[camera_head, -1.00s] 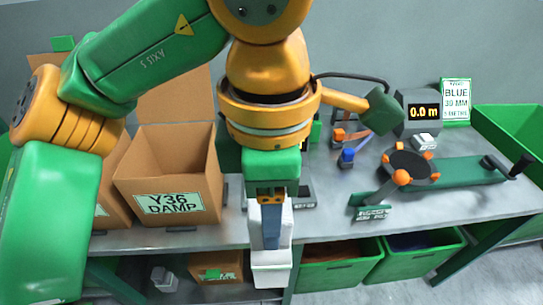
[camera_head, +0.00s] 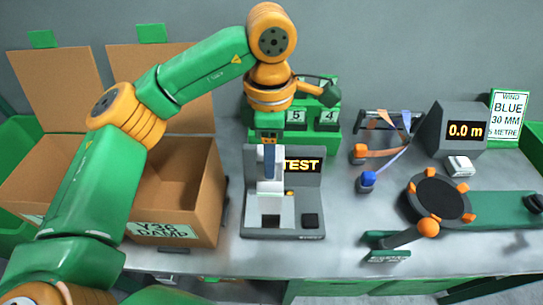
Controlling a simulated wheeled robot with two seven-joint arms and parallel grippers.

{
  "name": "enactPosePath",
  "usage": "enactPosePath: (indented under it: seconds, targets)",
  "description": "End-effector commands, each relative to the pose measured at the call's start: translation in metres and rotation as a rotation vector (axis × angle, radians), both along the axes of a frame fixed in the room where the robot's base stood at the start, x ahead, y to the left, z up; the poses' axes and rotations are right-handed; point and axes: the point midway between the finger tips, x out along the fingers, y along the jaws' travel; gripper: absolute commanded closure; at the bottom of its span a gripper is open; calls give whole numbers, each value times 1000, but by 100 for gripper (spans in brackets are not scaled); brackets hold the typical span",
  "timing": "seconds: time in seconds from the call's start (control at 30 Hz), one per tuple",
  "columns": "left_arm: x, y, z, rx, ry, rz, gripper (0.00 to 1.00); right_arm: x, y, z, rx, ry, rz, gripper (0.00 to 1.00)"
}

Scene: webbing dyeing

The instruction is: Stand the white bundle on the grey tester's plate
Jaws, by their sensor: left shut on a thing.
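The grey tester (camera_head: 308,190) stands near the middle of the table, with a lit TEST display on its upright back. A light plate with a dark patch shows low on its left side, and a black square pad sits at its right. My left gripper (camera_head: 269,172) points down in front of the tester's left half, shut on the white bundle (camera_head: 271,188). The bundle looks upright, above or at the plate; I cannot tell whether it touches. The gripper's finger hides part of the bundle, and the bundle hides part of the tester. My right gripper is not in view.
An open cardboard box labelled Y36 DAMP (camera_head: 205,200) stands close left of the tester. A green number stand (camera_head: 327,143) is behind it. Right are orange and blue webbing ends, a winder with a round black disc (camera_head: 438,199) and a 0.0 m display (camera_head: 465,130).

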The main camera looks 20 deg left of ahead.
Motion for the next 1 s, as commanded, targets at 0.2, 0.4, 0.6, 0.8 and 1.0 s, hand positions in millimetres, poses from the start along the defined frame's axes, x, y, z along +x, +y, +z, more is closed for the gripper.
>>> enactPosePath:
  seconds: [0.2,0.4,0.6,0.8,1.0]
  targets:
    - [13,7,-34,1,1,-1,100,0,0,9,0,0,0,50]
    - [13,6,-48,-2,-3,0,100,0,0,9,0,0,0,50]
    - [13,6,-50,-2,-3,0,100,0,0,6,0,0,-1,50]
    - [13,6,-50,-2,-3,0,17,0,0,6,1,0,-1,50]
    - [13,6,-50,-2,-3,0,17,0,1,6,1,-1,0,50]
